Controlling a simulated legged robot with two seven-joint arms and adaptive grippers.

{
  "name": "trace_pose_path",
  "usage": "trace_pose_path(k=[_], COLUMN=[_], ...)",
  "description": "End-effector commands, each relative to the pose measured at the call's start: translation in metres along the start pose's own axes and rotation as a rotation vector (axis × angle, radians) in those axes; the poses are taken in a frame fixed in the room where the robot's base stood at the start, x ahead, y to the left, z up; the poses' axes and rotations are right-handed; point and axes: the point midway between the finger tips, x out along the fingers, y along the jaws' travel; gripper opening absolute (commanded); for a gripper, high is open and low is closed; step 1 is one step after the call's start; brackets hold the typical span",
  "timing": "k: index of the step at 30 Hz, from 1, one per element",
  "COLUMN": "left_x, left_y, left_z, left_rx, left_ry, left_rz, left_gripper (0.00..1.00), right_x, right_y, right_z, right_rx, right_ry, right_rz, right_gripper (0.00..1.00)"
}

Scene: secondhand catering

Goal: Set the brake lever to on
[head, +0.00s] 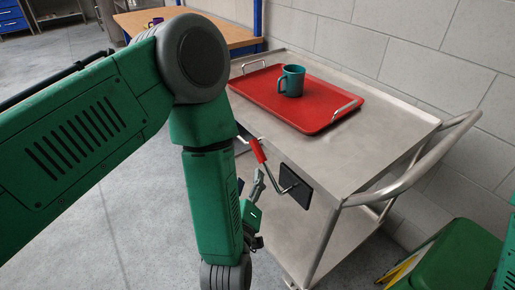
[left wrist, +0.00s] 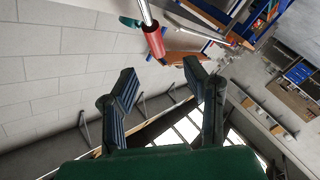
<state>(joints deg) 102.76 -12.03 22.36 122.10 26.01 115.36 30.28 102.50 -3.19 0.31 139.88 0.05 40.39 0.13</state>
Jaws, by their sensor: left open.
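The brake lever (head: 258,151) has a red grip on a bent metal rod, mounted at a black plate (head: 296,187) on the near side of a steel cart (head: 365,150). The grip points up and to the left of the plate. It also shows in the left wrist view (left wrist: 154,43), beyond my fingertips. My left gripper (head: 259,186) is just below the grip, partly hidden behind my arm in the head view. In the left wrist view its two fingers (left wrist: 160,75) are spread with nothing between them. My right gripper is not in view.
A red tray (head: 262,90) with a teal mug (head: 291,81) lies on the cart top. The cart's tubular handle (head: 425,160) is at the right. A block wall (head: 400,45) stands behind. A wooden workbench (head: 190,28) is at the back. Grey floor lies open at left.

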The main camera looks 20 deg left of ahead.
Motion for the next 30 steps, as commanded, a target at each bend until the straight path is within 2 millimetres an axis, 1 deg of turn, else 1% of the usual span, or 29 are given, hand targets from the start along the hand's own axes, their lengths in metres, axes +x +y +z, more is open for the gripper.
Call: trace_pose_path(k=[1,5,9,12,15,18,21,29,30], left_x=[0.01,0.033,0.063,0.081,0.094,0.103,0.107,0.108,0.108], left_y=[-0.001,0.001,0.0,-0.001,-0.002,-0.002,0.0,0.001,0.001], left_z=[0.0,-0.001,0.0,-0.001,0.0,0.0,0.0,0.001,0.001], left_rx=[-0.005,0.0,0.0,0.001,-0.001,0.0,0.001,0.002,0.002], left_ry=[0.003,0.005,0.003,0.002,0.0,-0.001,-0.001,-0.002,-0.002], left_rz=[-0.008,-0.001,0.002,0.001,0.001,0.001,0.001,0.001,0.001], left_gripper=[0.41,0.41,0.41,0.41,0.41,0.41,0.41,0.41,0.34], right_x=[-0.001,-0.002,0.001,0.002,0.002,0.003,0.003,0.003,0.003], right_y=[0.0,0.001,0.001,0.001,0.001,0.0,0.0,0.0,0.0], right_z=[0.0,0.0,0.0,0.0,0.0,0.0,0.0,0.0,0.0], right_rx=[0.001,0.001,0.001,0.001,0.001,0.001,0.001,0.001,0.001], right_ry=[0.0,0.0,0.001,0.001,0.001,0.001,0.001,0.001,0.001], right_rz=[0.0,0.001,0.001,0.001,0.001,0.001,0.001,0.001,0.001], right_gripper=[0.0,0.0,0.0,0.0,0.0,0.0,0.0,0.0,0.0])
